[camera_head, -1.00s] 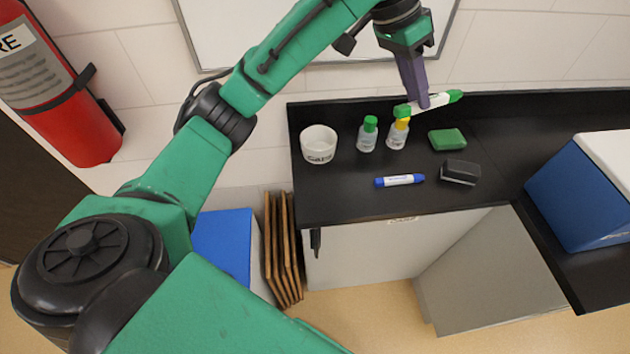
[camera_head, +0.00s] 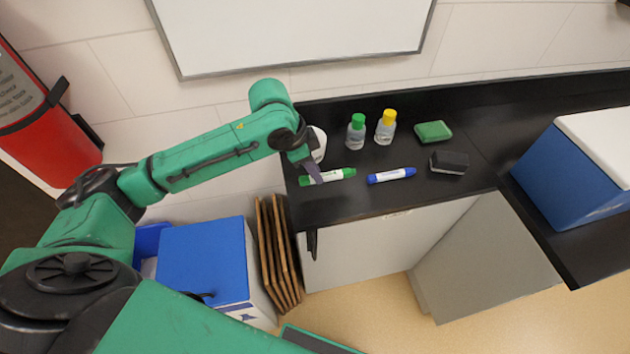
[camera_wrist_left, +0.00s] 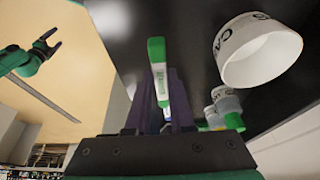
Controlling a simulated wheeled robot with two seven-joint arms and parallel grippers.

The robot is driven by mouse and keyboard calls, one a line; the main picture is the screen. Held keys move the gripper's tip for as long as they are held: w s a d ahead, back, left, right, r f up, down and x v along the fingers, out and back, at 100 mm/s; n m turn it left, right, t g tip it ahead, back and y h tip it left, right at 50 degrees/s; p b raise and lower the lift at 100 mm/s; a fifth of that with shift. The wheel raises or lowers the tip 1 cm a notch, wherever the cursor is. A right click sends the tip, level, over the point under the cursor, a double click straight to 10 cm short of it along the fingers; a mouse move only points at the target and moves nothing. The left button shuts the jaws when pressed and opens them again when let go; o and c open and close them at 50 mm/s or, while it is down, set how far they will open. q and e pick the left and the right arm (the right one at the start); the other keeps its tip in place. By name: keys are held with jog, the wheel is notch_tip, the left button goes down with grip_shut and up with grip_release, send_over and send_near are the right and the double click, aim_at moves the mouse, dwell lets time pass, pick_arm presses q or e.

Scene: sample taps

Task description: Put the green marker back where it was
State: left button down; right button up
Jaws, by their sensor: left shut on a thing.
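The green marker (camera_head: 335,175), white with green ends, is over the front left part of the black counter. My left gripper (camera_head: 316,174) is shut on it, and it also shows between the fingers in the left wrist view (camera_wrist_left: 158,70). I cannot tell whether the marker touches the counter. A blue marker (camera_head: 391,175) lies on the counter just right of it. The white cup (camera_head: 319,144) is mostly hidden behind my left wrist but shows clearly in the left wrist view (camera_wrist_left: 258,50). My right gripper (camera_wrist_left: 43,47) appears empty with its fingers apart in the left wrist view.
Behind the markers stand a green-capped bottle (camera_head: 356,132) and a yellow-capped bottle (camera_head: 386,128). A green sponge (camera_head: 433,131) and a dark eraser (camera_head: 449,162) are to the right. A blue box with a white lid (camera_head: 570,185) stands far right. The counter's left edge is close to my gripper.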

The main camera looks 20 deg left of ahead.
aim_at(316, 193)
pick_arm(q)
notch_tip(316, 193, down, 5)
jog(key=shift+d+r, duration=0.1)
jog(key=c, duration=0.8)
grip_release()
jog(key=v, duration=1.2)
